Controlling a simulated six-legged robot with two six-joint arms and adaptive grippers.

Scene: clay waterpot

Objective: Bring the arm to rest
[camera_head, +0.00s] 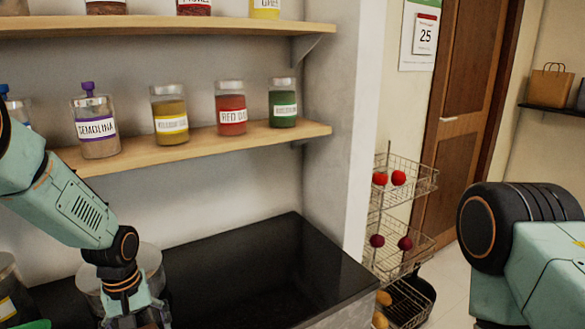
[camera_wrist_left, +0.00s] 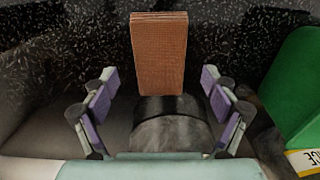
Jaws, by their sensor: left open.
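In the head view my left arm comes in from the left, and its gripper (camera_head: 137,314) is low at the bottom edge, in front of a pale round container (camera_head: 152,262). The fingertips are cut off there. In the left wrist view the left gripper (camera_wrist_left: 160,82) is open, with its purple-padded fingers spread apart. A brown, ridged block-like thing (camera_wrist_left: 159,50) shows between the fingers, above a dark grey rounded thing (camera_wrist_left: 172,132). I see no finger touching either one. My right gripper is out of view; only part of my right arm shows.
Labelled jars, among them a red one (camera_head: 231,112), stand on a wooden shelf (camera_head: 200,148) above the black counter (camera_head: 270,265). The counter's right part is clear. A green thing (camera_wrist_left: 295,85) is right of the fingers. A wire rack (camera_head: 395,225) holds fruit.

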